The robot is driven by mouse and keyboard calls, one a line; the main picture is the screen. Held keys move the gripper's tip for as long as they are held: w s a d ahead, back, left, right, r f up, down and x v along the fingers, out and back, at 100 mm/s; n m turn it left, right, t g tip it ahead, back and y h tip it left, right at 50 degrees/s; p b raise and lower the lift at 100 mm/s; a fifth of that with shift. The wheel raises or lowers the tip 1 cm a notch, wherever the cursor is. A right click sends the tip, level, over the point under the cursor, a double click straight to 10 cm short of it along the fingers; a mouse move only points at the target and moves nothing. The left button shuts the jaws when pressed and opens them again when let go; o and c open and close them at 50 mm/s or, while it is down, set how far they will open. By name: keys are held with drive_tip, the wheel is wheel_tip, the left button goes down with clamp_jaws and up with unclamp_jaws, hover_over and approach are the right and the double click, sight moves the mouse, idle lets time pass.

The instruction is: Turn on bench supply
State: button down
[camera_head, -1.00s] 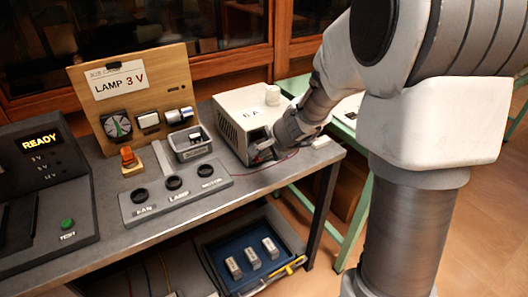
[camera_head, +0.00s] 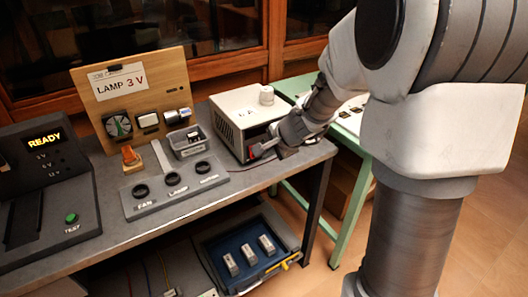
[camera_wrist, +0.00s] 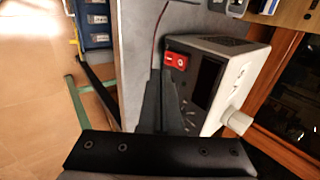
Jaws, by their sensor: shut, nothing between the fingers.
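The bench supply (camera_head: 228,133) is a white box with a vented side and a round knob on top. It stands at the right end of the grey bench. The wrist view shows its dark front panel and a red rocker switch (camera_wrist: 176,61) near one end of that front. My gripper (camera_head: 258,151) is at the supply's front, shut and empty. In the wrist view, the dark fingers (camera_wrist: 160,78) point at the switch, their tips right beside it. I cannot tell whether they touch it. My arm hides part of the supply's front in the head view.
A panel with FAN, LAMP and other knobs (camera_head: 178,190) lies left of the supply. A small grey bin (camera_head: 190,152) and a wooden LAMP 3 V board (camera_head: 160,85) stand behind it. A READY console (camera_head: 75,195) is at far left. A blue tray (camera_head: 232,245) sits on the lower shelf.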

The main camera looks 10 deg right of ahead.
drive_tip(key=p+v, duration=0.2)
drive_tip(key=v, duration=0.7)
drive_tip(key=shift+w+p, duration=0.3)
drive_tip(key=shift+p, duration=0.05)
drive_tip(key=shift+r, duration=0.1)
drive_tip(key=shift+s+f+g, duration=0.15)
drive_tip(key=shift+f+g, duration=0.15)
drive_tip(key=shift+f, duration=0.3)
drive_tip(key=shift+f+b, duration=0.1)
drive_tip(key=shift+b, duration=0.2)
